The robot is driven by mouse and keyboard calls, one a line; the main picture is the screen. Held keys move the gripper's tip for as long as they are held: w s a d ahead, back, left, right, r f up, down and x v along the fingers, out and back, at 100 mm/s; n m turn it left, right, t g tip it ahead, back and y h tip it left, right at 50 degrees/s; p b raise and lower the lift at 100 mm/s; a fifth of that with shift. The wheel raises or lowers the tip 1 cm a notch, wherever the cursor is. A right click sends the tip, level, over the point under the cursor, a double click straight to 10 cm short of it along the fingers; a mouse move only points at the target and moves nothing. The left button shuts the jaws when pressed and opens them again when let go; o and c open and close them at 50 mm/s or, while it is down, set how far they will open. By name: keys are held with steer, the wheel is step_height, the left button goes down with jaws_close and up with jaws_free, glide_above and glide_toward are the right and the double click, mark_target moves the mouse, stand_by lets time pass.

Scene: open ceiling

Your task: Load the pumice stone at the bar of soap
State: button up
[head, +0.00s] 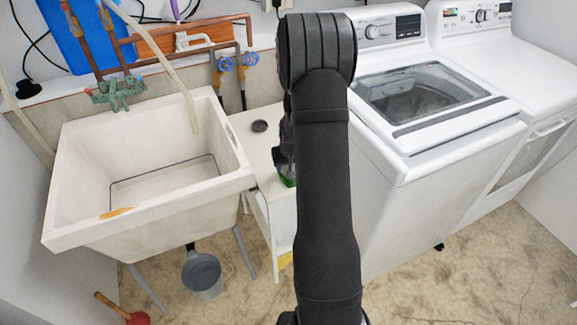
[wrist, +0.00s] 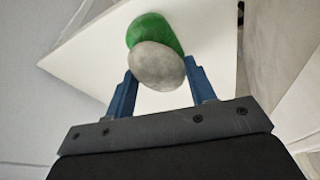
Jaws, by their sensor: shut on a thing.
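The pumice stone (wrist: 156,62) is a grey, speckled oval between the two blue fingers of my gripper (wrist: 160,69) in the wrist view. My gripper is shut on it. The bar of soap (wrist: 150,27) is green and rounded, and sits on a white surface right beside the stone, partly covered by it in this view. I cannot tell whether the stone touches the soap or hangs just above it. In the head view a bit of the green soap (head: 287,181) shows beside my arm. My arm hides the stone there.
The white stand (head: 262,160) holds a small dark round thing (head: 259,126) towards its back. A utility sink (head: 160,150) with a yellow-orange item (head: 117,212) stands to the left. A washing machine (head: 450,125) is close on the right. A grey bucket (head: 203,275) stands below.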

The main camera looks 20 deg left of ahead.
steer(key=shift+f, duration=0.6)
stand_by(1.1)
steer(key=shift+r, duration=3.55)
